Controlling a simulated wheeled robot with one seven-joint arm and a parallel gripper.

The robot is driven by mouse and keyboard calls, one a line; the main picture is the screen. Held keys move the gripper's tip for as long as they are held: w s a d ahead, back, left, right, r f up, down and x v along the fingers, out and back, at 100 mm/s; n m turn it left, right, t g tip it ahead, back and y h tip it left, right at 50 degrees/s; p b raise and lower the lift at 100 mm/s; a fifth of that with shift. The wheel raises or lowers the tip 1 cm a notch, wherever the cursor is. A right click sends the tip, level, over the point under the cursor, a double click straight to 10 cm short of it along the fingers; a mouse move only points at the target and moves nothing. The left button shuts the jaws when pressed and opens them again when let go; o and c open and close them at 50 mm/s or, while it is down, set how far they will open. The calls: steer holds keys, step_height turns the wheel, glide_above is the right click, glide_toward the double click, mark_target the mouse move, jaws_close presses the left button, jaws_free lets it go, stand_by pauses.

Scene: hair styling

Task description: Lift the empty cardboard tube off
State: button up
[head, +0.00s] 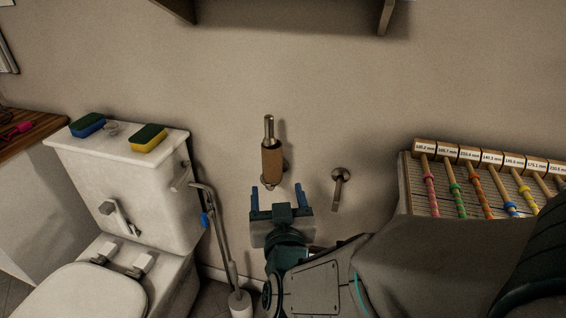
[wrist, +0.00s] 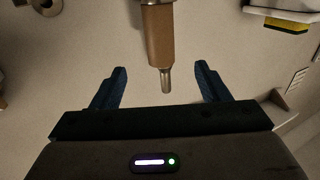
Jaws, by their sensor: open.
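The brown cardboard tube (head: 271,161) sits around an upright metal holder (head: 268,128) on the wall, whose tip shows above the tube. In the wrist view the tube (wrist: 159,37) appears at the top centre, with the metal tip (wrist: 166,80) of the holder pointing down the picture. My gripper (head: 277,190) is open and empty, just below the tube in the head view. In the wrist view the blue fingers of my gripper (wrist: 161,74) stand to either side of the metal tip, with clear space on both sides. Nothing is held.
A second metal wall fitting (head: 340,184) is right of the tube. The toilet (head: 127,200) stands on the left with two sponges (head: 148,138) on its tank. A brush (head: 238,290) stands beside it. A rack (head: 405,185) with colourful labelled rods is on the right.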

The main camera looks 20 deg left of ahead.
mark_target(273, 164)
steer(key=p+x, duration=0.1)
steer(key=x, duration=1.2)
steer(key=shift+p, duration=0.3)
steer(key=c, duration=1.1)
